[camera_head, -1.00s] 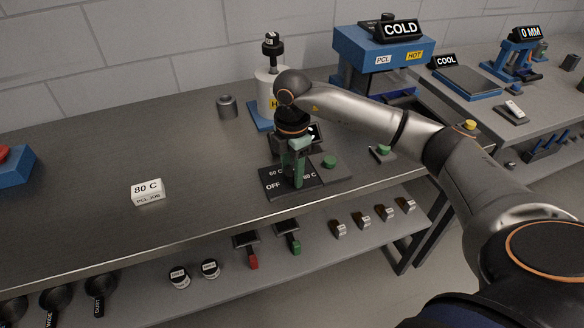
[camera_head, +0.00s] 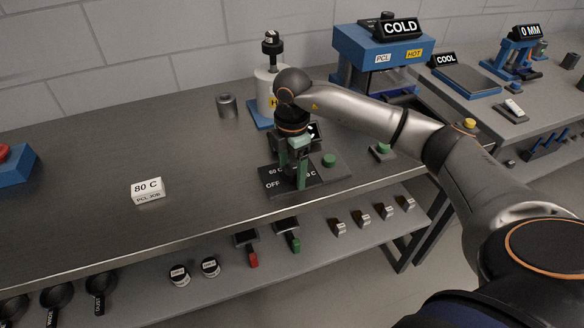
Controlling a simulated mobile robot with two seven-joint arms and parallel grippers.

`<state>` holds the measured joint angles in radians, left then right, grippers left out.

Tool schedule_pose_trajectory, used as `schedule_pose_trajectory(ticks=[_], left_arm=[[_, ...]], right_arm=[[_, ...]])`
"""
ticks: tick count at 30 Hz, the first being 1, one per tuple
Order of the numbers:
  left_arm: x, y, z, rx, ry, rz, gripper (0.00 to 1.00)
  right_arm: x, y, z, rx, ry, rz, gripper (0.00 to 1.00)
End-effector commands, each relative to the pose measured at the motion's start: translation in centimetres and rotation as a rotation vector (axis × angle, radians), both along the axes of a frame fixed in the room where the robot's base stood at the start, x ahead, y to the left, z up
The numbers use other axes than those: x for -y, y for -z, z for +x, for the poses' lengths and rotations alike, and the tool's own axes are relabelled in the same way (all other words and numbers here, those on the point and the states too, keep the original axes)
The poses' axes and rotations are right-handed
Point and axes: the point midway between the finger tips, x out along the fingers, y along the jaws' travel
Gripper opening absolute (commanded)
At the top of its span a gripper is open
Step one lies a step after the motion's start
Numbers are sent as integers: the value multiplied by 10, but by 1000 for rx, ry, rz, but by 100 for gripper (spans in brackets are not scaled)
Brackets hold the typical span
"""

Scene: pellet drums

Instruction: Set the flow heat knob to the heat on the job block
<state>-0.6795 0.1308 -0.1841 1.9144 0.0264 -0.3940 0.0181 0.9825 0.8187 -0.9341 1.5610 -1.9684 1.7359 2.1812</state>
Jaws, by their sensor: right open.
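The white job block (camera_head: 147,191) stands on the bench at the left and reads "80 C" and "PCL JOB". The flow heat panel (camera_head: 270,182) is a dark plate near the bench's front edge, with "OFF", "60 C" and "80 C" marks partly visible. My right gripper (camera_head: 293,180) points down over the panel, open, with its green fingers apart. The knob itself is mostly hidden between and behind the fingers, so I cannot tell its setting or whether the fingers touch it. My left gripper is not in view.
A green button (camera_head: 329,160) sits just right of the panel. A white heater on a blue base (camera_head: 262,115) and a grey cup (camera_head: 227,106) stand behind. A blue press (camera_head: 378,50) reads "COLD". The bench around the job block is clear.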

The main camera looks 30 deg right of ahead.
Motion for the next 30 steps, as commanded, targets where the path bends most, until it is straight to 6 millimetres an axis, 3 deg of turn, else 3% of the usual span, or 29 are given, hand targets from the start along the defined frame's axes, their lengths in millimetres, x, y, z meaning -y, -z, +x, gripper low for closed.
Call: schedule_pose_trajectory(ticks=[8, 21, 25, 30], left_arm=[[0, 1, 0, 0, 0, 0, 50], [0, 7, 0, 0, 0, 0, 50], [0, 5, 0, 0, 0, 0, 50], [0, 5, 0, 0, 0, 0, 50]], right_arm=[[-1, -10, 1, 2, -2, 2, 79], [0, -99, 1, 4, -1, 1, 79], [0, -116, 0, 1, 0, 0, 79], [0, -125, 0, 0, 0, 0, 79]])
